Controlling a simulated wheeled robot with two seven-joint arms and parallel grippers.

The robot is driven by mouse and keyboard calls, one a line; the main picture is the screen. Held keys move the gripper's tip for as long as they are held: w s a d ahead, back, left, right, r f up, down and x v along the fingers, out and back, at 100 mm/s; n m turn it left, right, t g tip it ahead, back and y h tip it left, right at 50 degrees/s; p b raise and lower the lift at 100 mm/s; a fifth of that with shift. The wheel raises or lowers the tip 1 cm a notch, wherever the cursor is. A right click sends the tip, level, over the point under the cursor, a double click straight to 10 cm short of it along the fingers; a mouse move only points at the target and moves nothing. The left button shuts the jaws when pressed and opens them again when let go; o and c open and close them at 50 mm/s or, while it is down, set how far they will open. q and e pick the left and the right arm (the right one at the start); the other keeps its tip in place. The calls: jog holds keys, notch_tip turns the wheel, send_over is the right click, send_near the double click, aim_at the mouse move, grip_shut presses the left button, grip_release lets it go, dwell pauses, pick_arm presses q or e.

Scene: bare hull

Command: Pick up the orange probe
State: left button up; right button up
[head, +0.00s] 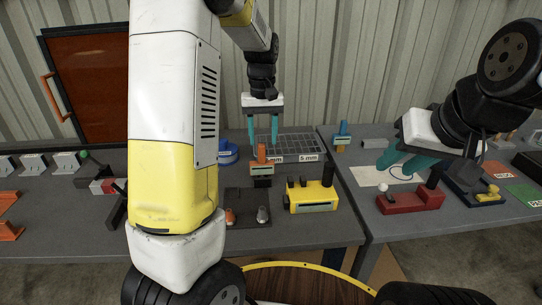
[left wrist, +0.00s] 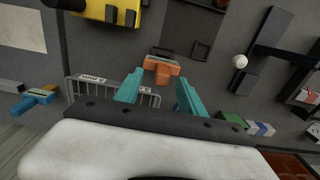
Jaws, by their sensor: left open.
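The orange probe (head: 262,154) stands upright in a small dark holder (head: 263,182) on the left table. It shows in the left wrist view (left wrist: 162,69) as an orange body with a teal patch, just beyond the fingertips. My left gripper (head: 262,142) is open and points down above and slightly behind the probe. Its teal fingers (left wrist: 159,78) are empty in the left wrist view. My right gripper (head: 402,165) is open and empty above the right table. A blue probe (head: 342,130) stands further right, also seen in the left wrist view (left wrist: 30,102).
A yellow device (head: 312,198) stands right of the probe. A dark plate (head: 247,196) with small orange and grey parts lies in front. A red block (head: 410,201) is on the right table. My left arm hides part of the left table.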

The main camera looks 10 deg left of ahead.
aim_at(262, 162)
pick_arm(q)
jog(key=f, duration=0.7)
jog(key=shift+w+a, duration=0.25)
jog(key=shift+a, duration=0.1)
jog(key=shift+r, duration=0.1)
grip_shut()
